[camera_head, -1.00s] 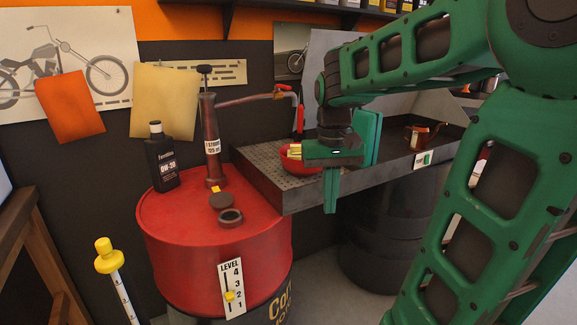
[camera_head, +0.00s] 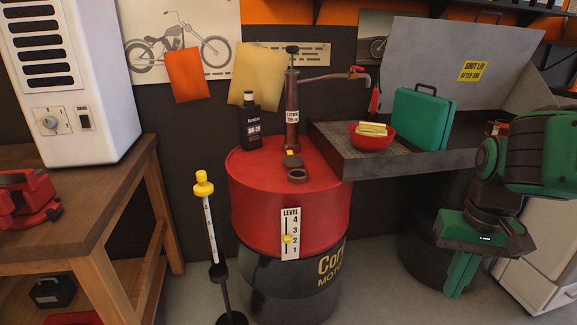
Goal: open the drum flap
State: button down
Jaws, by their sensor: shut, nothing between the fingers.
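The red-topped drum (camera_head: 262,205) stands left of the metal bench. My green gripper (camera_head: 460,280) is at the lower right, well away from the drum and in front of a dark barrel. It is shut and empty, pointing downward.
A hand pump (camera_head: 291,115) and a black oil bottle (camera_head: 250,125) stand on the drum. A yellow-capped dipstick (camera_head: 208,215) stands at its left. The bench (camera_head: 350,165) holds a red bowl (camera_head: 372,138) and a green case (camera_head: 422,120). Floor is clear before the drum.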

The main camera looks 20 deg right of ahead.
aim_at(291, 160)
jog(key=u, duration=0.1)
jog(key=i, duration=1.5)
jog(key=u, duration=0.8)
